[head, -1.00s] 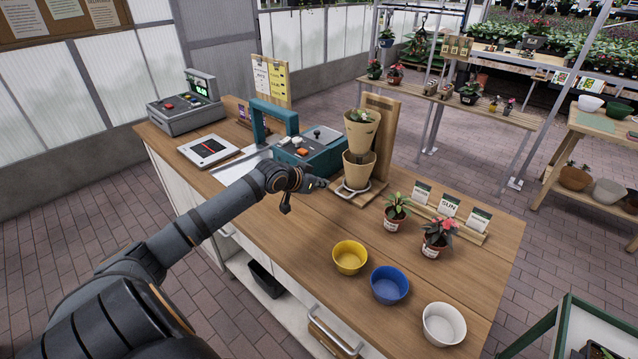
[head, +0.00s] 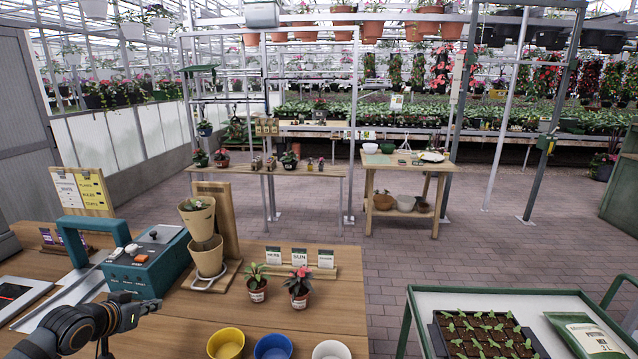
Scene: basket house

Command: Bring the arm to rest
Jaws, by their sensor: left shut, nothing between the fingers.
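My left gripper (head: 148,308) shows at the lower left, dark grey, shut and empty. It is over the wooden counter (head: 180,335), in front of the teal machine (head: 150,262) with the upright handle. The wooden stand (head: 222,235) with two stacked tan pots (head: 208,256) is to its right and behind, apart from it. Most of my left arm is cut off by the bottom edge. My right gripper is out of view.
Two potted plants (head: 299,286) and a card holder (head: 305,271) stand on the counter. Yellow (head: 226,343), blue (head: 272,346) and white (head: 331,350) bowls line the front. A seedling tray (head: 485,335) on a green-framed cart is at right. Paved floor (head: 385,255) is open beyond.

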